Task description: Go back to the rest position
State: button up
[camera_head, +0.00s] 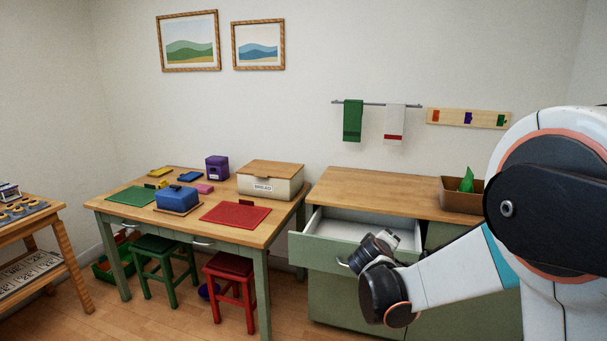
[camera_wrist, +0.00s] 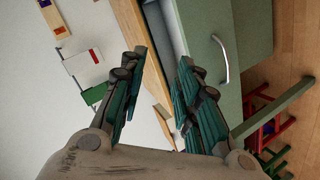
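My gripper (camera_wrist: 163,62) is open, with its two dark and teal fingers spread apart and nothing between them in the wrist view. In the head view, my arm reaches in from the right and ends in front of the open drawer (camera_head: 322,250) of the green cabinet. My wrist hides part of the drawer front there, and the fingers are hard to make out. The drawer's handle (camera_wrist: 222,58) shows to the right of the fingers in the wrist view, apart from them. The visible part of the drawer's inside looks empty.
A wooden counter (camera_head: 370,188) lies above the drawer, with a brown box (camera_head: 455,200) near my arm. A table (camera_head: 142,212) with a bread box (camera_head: 270,181) stands to the left. A red stool (camera_head: 228,266) and a green stool (camera_head: 158,246) stand at the table.

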jog(key=s+d+r+m+g+y, duration=0.15)
jog(key=s+r, duration=0.35)
jog(key=s, duration=0.5)
jog(key=s+a+f+m+g+y, duration=0.1)
jog(key=s+a+m+y, duration=0.1)
jog(key=s, duration=1.2)
jog(key=s+a+m+g+y, duration=0.2)
jog(key=s+m, duration=0.1)
jog(key=s, duration=1.1)
jog(key=shift+s+a+f+m, duration=0.15)
jog(key=shift+a+f+m, duration=0.05)
jog(key=shift+f+m, duration=0.2)
